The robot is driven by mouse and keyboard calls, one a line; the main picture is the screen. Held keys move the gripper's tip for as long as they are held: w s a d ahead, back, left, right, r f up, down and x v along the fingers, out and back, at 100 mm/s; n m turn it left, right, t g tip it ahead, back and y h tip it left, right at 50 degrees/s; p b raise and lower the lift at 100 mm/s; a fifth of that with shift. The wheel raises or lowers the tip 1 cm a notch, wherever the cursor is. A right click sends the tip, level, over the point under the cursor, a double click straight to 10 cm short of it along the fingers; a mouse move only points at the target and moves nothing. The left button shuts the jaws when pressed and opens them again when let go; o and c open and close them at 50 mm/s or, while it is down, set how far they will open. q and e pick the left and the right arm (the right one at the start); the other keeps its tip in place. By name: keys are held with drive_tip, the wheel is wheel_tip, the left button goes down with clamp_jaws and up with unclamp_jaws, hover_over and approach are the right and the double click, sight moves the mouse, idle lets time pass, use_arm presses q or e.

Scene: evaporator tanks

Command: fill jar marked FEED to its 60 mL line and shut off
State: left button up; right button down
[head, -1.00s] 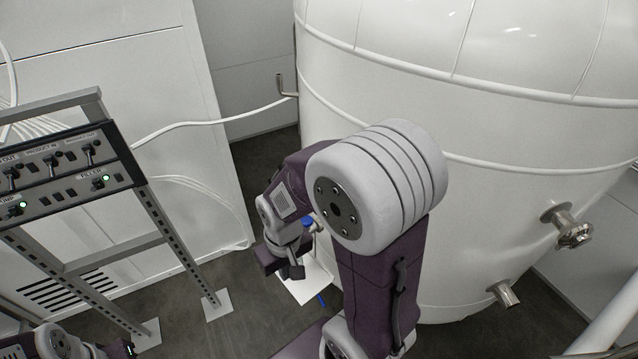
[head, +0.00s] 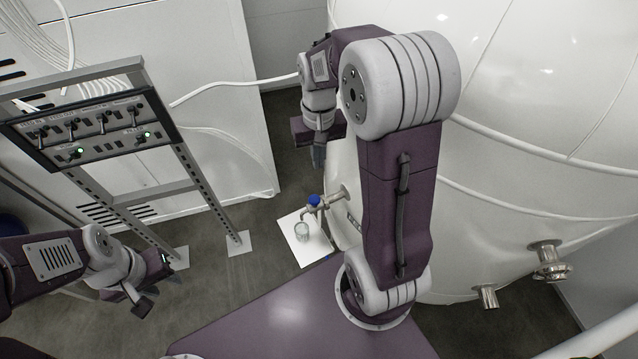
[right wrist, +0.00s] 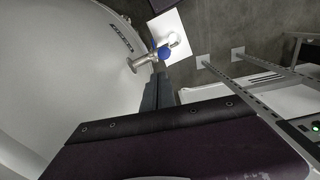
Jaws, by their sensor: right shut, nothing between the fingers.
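A small clear jar (head: 302,230) stands on a white sheet (head: 312,251) on the floor, below the spout of a metal tap with a blue knob (head: 314,200) on the tank's side. The jar's level, marks and any flow are too small to tell. My right gripper (head: 318,158) is shut and empty, pointing down above and apart from the tap. In the right wrist view its fingers (right wrist: 157,88) show near the blue knob (right wrist: 164,53), and the jar (right wrist: 173,41) is just beyond. My left gripper (head: 156,284) is open and empty at lower left, away from the jar.
The big white tank (head: 480,170) fills the right side. A switch panel (head: 95,130) with green lights stands on a metal frame at left. Dark lettering (right wrist: 122,42) is on the tank by the tap. Floor is clear between frame and sheet.

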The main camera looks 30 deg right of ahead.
sight(317, 197)
drive_tip(key=f, duration=0.9)
drive_tip(key=f+p, duration=0.1)
drive_tip(key=f, duration=0.4)
drive_tip(key=shift+a, duration=0.25)
use_arm(q)
drive_tip(key=shift+a+r, duration=0.2)
drive_tip(key=shift+r, duration=0.2)
use_arm(e)
drive_tip(key=shift+f, duration=0.1)
